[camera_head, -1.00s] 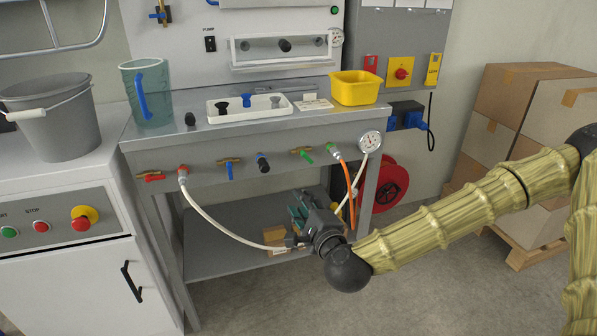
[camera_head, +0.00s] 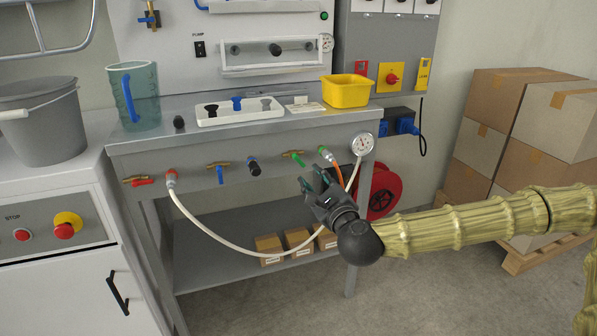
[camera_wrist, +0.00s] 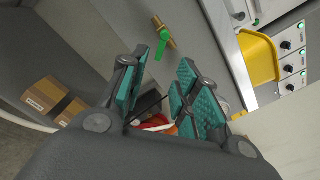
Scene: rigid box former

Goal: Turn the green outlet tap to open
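The green outlet tap (camera_head: 295,158) sits on the bench's front panel, right of the black knob, with a brass body and a green lever slanting down to the right. In the wrist view the green tap lever (camera_wrist: 163,44) shows just beyond the fingertips, near the left finger. My gripper (camera_head: 315,182) is just below and slightly right of the tap, apart from it as far as I can tell. Its teal-padded fingers (camera_wrist: 165,75) are spread open with nothing between them.
A gauge (camera_head: 362,144) and an orange hose (camera_head: 335,172) are right of the tap. A white hose (camera_head: 215,240) loops below the panel. A blue tap (camera_head: 219,172) and red tap (camera_head: 138,181) are left. A yellow bin (camera_head: 346,91) stands above on the bench.

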